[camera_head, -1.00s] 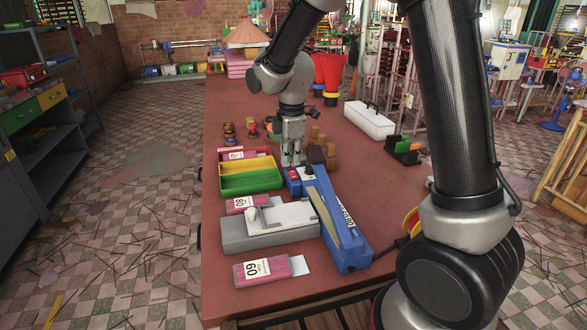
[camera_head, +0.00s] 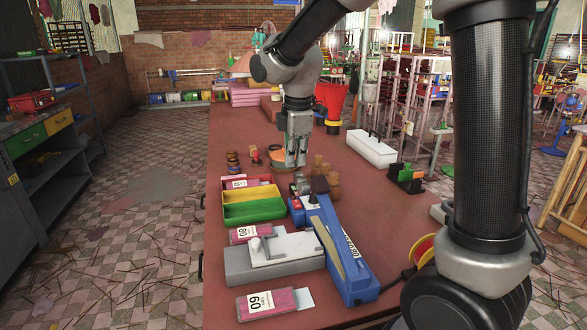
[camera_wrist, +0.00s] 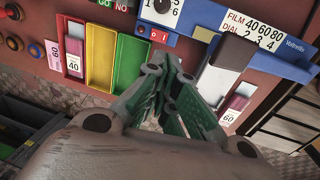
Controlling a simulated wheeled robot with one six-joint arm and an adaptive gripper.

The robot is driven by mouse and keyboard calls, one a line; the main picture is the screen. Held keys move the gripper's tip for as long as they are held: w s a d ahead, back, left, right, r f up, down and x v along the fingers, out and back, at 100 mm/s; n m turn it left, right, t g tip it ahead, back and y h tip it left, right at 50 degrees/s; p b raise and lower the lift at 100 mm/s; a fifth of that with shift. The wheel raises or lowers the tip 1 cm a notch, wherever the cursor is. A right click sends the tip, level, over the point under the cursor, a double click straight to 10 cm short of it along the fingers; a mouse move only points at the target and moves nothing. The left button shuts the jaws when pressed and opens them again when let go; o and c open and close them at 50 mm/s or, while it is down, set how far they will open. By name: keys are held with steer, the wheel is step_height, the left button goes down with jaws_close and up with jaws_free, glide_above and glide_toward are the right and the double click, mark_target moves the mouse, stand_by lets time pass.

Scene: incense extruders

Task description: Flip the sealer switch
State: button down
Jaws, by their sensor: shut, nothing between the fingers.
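The blue sealer (camera_head: 345,262) lies lengthwise on the red-brown table, its long arm running toward the near right. Its red switch (camera_head: 297,203) is at the far left corner; in the wrist view the red switch (camera_wrist: 160,35), with white marks, sits on the blue body beside the white dial (camera_wrist: 162,10). I cannot tell which way it is tipped. My gripper (camera_head: 296,163) points down above the table, just beyond the sealer's far end, shut and empty. In the wrist view my gripper's closed fingertips (camera_wrist: 170,62) appear just below the switch, apparently apart from it.
Left of the sealer are red, yellow and green bins (camera_head: 252,206), a grey box with a white top (camera_head: 275,256) and pink packs (camera_head: 268,303). Small brown pieces (camera_head: 320,168) stand near my gripper. A white case (camera_head: 371,148) is farther right.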

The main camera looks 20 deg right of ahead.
mark_target(297, 204)
steer(key=shift+w+a+r+t, duration=0.1)
steer(key=shift+w+r+t, duration=0.05)
steer(key=shift+w+t, duration=0.2)
steer(key=x, duration=1.4)
